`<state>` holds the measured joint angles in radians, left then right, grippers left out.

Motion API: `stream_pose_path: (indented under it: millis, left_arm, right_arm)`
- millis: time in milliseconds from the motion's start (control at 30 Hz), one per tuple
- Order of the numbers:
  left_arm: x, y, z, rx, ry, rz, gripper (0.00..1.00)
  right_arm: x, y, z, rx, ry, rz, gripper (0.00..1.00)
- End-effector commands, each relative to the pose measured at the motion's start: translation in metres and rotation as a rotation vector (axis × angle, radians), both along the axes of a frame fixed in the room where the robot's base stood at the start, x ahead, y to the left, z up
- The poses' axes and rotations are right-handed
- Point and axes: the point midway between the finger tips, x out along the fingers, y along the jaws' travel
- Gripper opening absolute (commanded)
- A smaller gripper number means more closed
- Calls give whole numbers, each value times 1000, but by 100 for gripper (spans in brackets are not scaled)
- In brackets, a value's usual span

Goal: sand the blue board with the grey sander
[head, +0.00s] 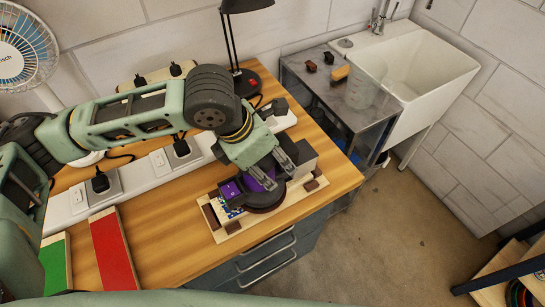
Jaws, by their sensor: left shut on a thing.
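My left gripper (276,172) points down over the bench and is shut on the sander. The sander has a dark round pad (268,201), with purple parts and a grey block (304,157) beside the fingers. The sander is over a pale wooden holder (235,230) with dark corner blocks. A small blue and white patch of the blue board (231,212) shows at the left of the sander; most of the board is hidden. I cannot tell whether the pad touches it. My right gripper is not in view.
A red board (112,250) and a green board (55,266) lie at the bench's left. A long white power strip (160,170) with plugs runs behind the holder. A black lamp (245,80) and a fan (24,48) stand at the back. The bench's front edge is close to the holder.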

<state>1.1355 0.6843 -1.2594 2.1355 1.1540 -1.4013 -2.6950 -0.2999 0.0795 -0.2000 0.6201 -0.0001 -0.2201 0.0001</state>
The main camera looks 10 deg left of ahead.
Motion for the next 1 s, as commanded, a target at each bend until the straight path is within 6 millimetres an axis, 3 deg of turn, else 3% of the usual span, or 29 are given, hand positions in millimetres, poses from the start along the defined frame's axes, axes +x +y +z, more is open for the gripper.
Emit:
stream_pose_path:
  millis: [1000]
  left_arm:
    - [-15, 21, 2, -3, -5, 0, 7]
  right_arm:
    - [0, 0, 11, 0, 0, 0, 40]
